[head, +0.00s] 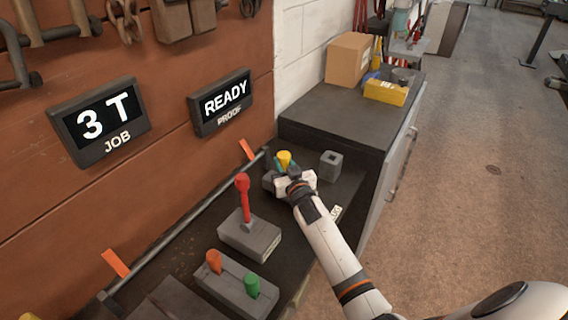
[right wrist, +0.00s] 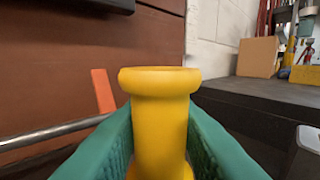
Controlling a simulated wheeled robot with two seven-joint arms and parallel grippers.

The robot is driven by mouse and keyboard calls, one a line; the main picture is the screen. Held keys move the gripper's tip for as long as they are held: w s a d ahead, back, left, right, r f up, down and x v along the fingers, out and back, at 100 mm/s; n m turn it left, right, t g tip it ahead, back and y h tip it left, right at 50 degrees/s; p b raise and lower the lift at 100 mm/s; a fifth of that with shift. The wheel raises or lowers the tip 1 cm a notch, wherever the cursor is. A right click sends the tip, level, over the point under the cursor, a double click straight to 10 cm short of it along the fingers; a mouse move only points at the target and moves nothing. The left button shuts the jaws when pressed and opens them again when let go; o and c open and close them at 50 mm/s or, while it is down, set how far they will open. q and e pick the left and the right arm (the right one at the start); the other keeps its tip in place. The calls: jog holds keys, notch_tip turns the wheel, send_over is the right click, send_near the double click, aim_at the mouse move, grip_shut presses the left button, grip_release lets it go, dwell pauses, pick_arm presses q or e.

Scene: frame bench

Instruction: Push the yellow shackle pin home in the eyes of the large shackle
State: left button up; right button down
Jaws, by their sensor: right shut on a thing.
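The yellow shackle pin (head: 284,158) stands upright at the far end of the bench by the wall. In the right wrist view the pin (right wrist: 160,120) shows a round, wider head above a straight shank. My right gripper (head: 284,170) is shut on it, with a teal finger (right wrist: 112,150) on each side and the head above them. The pin's lower end is hidden. I cannot make out the large shackle or its eyes in either view. My left gripper is not in view.
A grey block (head: 331,166) stands right of my gripper. A red-handled lever (head: 243,200) and a grey block with orange and green pegs (head: 230,286) stand nearer. Wall displays read "3 T" (head: 103,120) and "READY" (head: 222,102). A dark cabinet (head: 335,120) carries a cardboard box (head: 348,60).

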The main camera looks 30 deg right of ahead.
jog(key=shift+f+b, duration=0.3)
jog(key=shift+f, duration=0.1)
jog(key=c, duration=1.1)
grip_release()
jog(key=shift+o, duration=0.2)
jog(key=shift+s+f, duration=0.1)
jog(key=s+a, duration=0.1)
jog(key=s, duration=1)
jog(key=shift+s+a, duration=0.35)
